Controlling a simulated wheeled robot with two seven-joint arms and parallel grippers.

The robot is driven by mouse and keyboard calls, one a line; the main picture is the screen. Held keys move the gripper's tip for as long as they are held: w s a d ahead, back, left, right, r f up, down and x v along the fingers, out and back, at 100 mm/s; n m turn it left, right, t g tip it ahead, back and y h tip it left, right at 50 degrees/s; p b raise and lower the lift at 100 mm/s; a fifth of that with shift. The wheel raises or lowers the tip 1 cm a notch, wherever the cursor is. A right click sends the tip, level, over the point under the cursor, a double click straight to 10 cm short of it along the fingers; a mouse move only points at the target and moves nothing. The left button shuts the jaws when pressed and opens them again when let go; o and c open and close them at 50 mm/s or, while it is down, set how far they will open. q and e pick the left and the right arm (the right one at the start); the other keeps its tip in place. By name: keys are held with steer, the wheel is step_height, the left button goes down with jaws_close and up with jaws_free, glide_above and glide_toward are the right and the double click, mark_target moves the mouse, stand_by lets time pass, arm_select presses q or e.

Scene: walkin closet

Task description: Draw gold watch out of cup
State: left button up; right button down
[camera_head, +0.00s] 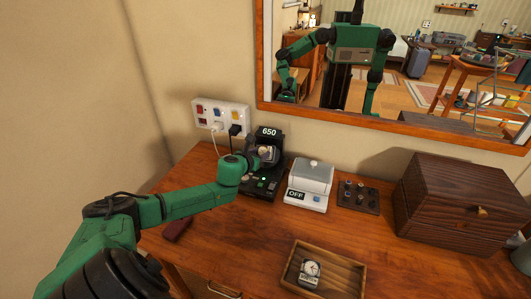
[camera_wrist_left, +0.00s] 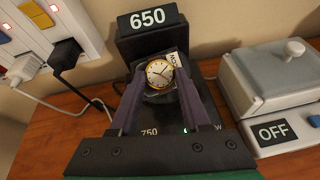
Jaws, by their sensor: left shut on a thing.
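The gold watch (camera_wrist_left: 160,72), with a white face and gold rim, sits between the two fingers of my left gripper (camera_wrist_left: 158,86) in the left wrist view. The fingers are shut on it from both sides. In the head view, my left gripper (camera_head: 263,161) is at the front of the black watch winder (camera_head: 270,141), which has a "650" display and also shows in the left wrist view (camera_wrist_left: 150,22). The cup is mostly hidden behind the watch and fingers, so I cannot tell how far the watch sits inside it. My right gripper is not directly in view.
A grey-white device marked "OFF" (camera_head: 309,184) stands close right of the winder. Beyond it are a dark knobbed block (camera_head: 358,197) and a wooden box (camera_head: 462,210). A wooden tray (camera_head: 349,270) holds another watch (camera_head: 310,271). A power strip with plugs (camera_head: 222,117) is on the wall.

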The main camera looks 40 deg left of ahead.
arm_select(q)
steer(key=s+r+p, duration=0.1)
steer(key=r+p, duration=0.1)
steer(key=s+d+r+p, duration=0.1)
steer(key=s+r+p, duration=0.1)
stand_by(1.0)
steer(key=shift+d, duration=0.1)
